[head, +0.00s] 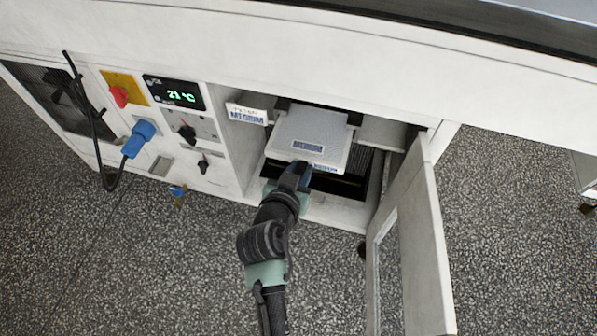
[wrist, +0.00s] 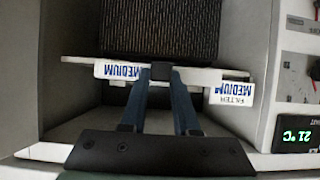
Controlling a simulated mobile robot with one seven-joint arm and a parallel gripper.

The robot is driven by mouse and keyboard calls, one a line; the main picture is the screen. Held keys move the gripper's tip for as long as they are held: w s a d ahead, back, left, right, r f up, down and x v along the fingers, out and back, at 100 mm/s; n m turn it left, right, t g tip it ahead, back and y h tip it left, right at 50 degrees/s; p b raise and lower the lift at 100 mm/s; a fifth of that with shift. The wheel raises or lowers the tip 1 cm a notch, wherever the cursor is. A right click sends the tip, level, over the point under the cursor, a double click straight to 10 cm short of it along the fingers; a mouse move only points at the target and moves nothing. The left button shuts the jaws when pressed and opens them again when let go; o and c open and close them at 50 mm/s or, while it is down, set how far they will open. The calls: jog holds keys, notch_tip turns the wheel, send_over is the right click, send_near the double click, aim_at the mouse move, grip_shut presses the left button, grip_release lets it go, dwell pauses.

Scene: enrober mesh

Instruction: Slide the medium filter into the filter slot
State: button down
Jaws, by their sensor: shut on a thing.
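The medium filter (head: 318,130) is a flat, pale grey panel with a blue-and-white MEDIUM label on its front edge. In the head view it lies roughly level in the open cabinet bay, its rear under the upper edge of the opening. My gripper (head: 300,172) is shut on the middle of the filter's front edge. In the wrist view, which is upside down, my gripper (wrist: 161,72) holds the thin filter edge (wrist: 205,75). The filter slot's FILTER MEDIUM label (head: 247,114) is left of the bay. I cannot tell whether the filter's sides sit in the slot.
The cabinet door (head: 420,235) stands open at the right of the bay. A dark ribbed panel (wrist: 160,25) is inside, beyond the filter. Left of the bay are a temperature display (head: 174,93), knobs and a blue plug (head: 138,138) with a black cable. The speckled floor in front is mostly clear.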

aim_at(314, 127)
jog(key=shift+w+d+b, duration=0.65)
jog(key=shift+w+b, duration=0.15)
jog(key=shift+w, duration=1.15)
jog(key=shift+w+d+b, duration=0.6)
jog(key=shift+w+b, duration=0.25)
jog(key=shift+w, duration=1.15)
jog(key=shift+w+d+b, duration=0.65)
jog(key=shift+w+b, duration=0.15)
jog(key=shift+w, duration=1.15)
jog(key=c, duration=0.6)
grip_release()
jog(key=p+v, duration=0.4)
jog(key=v, duration=0.8)
jog(key=shift+r+p, duration=0.15)
jog(key=shift+p, duration=0.25)
jog(key=shift+s+a+r, duration=0.15)
jog(key=shift+s+a, duration=0.05)
jog(key=shift+s, duration=0.2)
